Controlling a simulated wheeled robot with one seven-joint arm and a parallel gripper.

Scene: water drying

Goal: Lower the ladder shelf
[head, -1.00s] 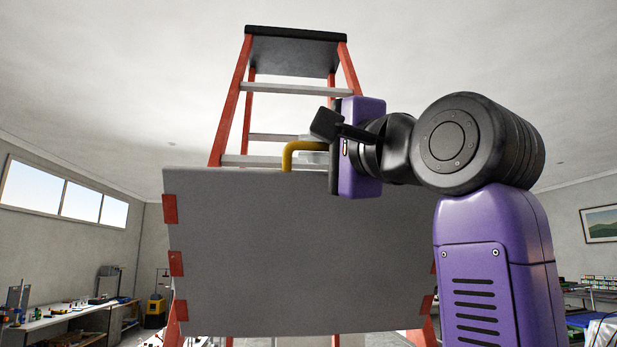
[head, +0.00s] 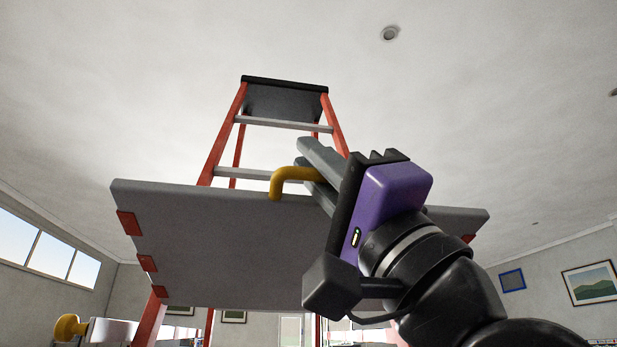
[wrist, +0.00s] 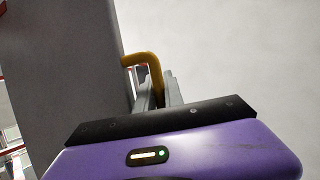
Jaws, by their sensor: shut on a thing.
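The ladder shelf (head: 220,255) is a wide grey panel with red brackets on the ladder's front. It is tilted, with its underside facing me. A yellow handle (head: 280,180) stands on its upper edge, and the handle also shows in the wrist view (wrist: 156,75). The shelf fills the left of the wrist view (wrist: 75,90). My gripper (head: 312,170) is at the handle, with its grey fingers shut on it. My purple and black wrist hides part of the shelf's right side. The orange ladder (head: 227,130) with grey steps and a black top stands upright behind the shelf.
A window (head: 45,250) is in the left wall. A yellow knob on a pale part (head: 70,328) shows at the lower left. Framed pictures (head: 592,283) hang on the right wall.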

